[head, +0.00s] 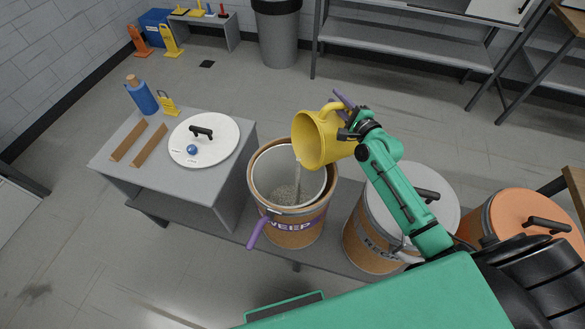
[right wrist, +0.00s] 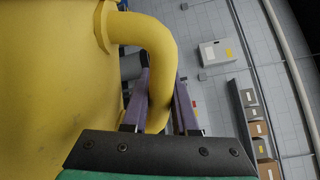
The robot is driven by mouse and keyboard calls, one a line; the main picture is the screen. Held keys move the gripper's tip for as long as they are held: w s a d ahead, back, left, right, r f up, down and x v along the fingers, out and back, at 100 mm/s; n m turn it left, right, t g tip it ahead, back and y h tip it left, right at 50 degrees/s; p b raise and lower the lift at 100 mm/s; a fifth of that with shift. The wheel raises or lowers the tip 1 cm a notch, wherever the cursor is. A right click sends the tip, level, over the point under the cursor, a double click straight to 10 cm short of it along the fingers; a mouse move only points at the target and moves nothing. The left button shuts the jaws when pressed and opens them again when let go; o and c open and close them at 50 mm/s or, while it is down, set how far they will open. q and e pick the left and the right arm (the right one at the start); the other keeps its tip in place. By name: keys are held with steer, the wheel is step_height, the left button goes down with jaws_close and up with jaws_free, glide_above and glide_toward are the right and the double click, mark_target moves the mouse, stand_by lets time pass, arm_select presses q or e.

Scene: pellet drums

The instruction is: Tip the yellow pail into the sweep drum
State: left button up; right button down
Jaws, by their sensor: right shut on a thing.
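The yellow pail (head: 310,140) is tilted far over to the left, its mouth above the open sweep drum (head: 292,232). A thin stream of grey pellets (head: 298,177) falls from its lip into the drum. A heap of pellets (head: 285,194) lies inside the drum. My right gripper (head: 344,103) is shut on the pail's handle; the right wrist view shows the handle (right wrist: 158,62) between the purple fingers, beside the pail's wall (right wrist: 50,75). The inside bottom of the pail is hidden. My left gripper is not in view.
Two lidded drums, one grey-topped (head: 400,205) and one orange-topped (head: 520,215), stand to the right. A grey table (head: 190,185) on the left holds a white lid (head: 190,152), a blue bottle (head: 141,97) and two wooden strips. A purple lever (head: 257,233) sticks out from the sweep drum.

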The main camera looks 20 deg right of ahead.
steer(key=shift+s+a+r+n+p, duration=0.1)
steer(key=shift+a+r+n+p, duration=0.1)
steer(key=shift+a+p, duration=0.3)
steer(key=shift+s+a+r+n+p, duration=0.1)
steer(key=shift+a+n+p, duration=0.1)
steer(key=shift+a+p, duration=0.3)
steer(key=shift+a+f, duration=0.1)
steer(key=shift+a, duration=0.1)
steer(key=shift+s+a+n+p, duration=0.25)
steer(key=shift+a+n+p, duration=0.55)
steer(key=shift+a, duration=0.45)
